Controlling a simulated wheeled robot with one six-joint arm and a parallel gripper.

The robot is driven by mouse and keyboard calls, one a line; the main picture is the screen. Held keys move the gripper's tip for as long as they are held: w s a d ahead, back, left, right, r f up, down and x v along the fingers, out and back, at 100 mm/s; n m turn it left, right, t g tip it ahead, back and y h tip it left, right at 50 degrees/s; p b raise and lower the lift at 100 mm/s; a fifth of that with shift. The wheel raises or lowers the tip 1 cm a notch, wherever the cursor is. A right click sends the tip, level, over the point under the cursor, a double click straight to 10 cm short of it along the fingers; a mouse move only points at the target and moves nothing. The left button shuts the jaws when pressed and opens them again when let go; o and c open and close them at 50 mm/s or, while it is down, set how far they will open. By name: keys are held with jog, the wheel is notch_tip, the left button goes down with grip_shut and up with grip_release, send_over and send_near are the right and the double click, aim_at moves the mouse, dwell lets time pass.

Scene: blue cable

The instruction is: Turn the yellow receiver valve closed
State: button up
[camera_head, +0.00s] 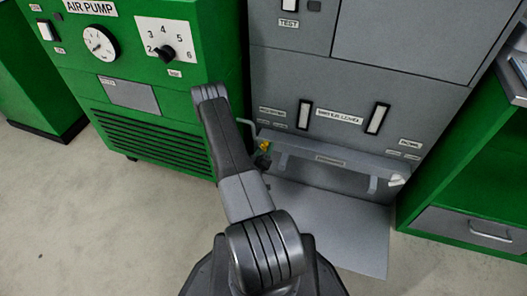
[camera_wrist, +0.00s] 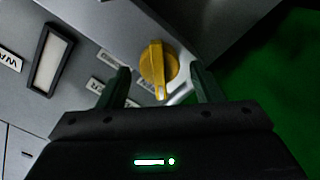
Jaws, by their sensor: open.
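The yellow receiver valve (camera_wrist: 158,62) is a round knob with a raised handle bar, on the grey panel in the wrist view. Its bar runs nearly up and down in that picture, with a pale tip at the lower end. My gripper (camera_wrist: 161,70) is open, with one finger to each side of the knob and gaps showing between. I cannot tell how far the fingertips are from the panel in depth. In the head view only a small yellow part of the valve (camera_head: 264,146) shows beside my arm, which hides most of the gripper.
A grey cabinet with a ledge (camera_head: 330,152) and a white knob (camera_head: 397,180) at its right end stands ahead. A green air pump unit (camera_head: 120,70) is on the left, and a green cabinet (camera_head: 480,190) on the right. Bare floor lies at lower left.

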jog(key=shift+c, duration=0.4)
jog(key=c, duration=0.9)
jog(key=shift+m, duration=0.3)
jog(key=m+b, duration=0.3)
jog(key=shift+m, duration=0.3)
jog(key=shift+s+d+m+b, duration=0.15)
jog(key=shift+m+b, duration=0.95)
jog(key=shift+m, duration=1.15)
jog(key=shift+w+d+m+b, duration=0.15)
jog(key=shift+m+b, duration=0.95)
jog(key=shift+m, duration=1.2)
jog(key=shift+s+d+m+b, duration=0.15)
jog(key=shift+m+b, duration=0.95)
jog(key=shift+m, duration=1.15)
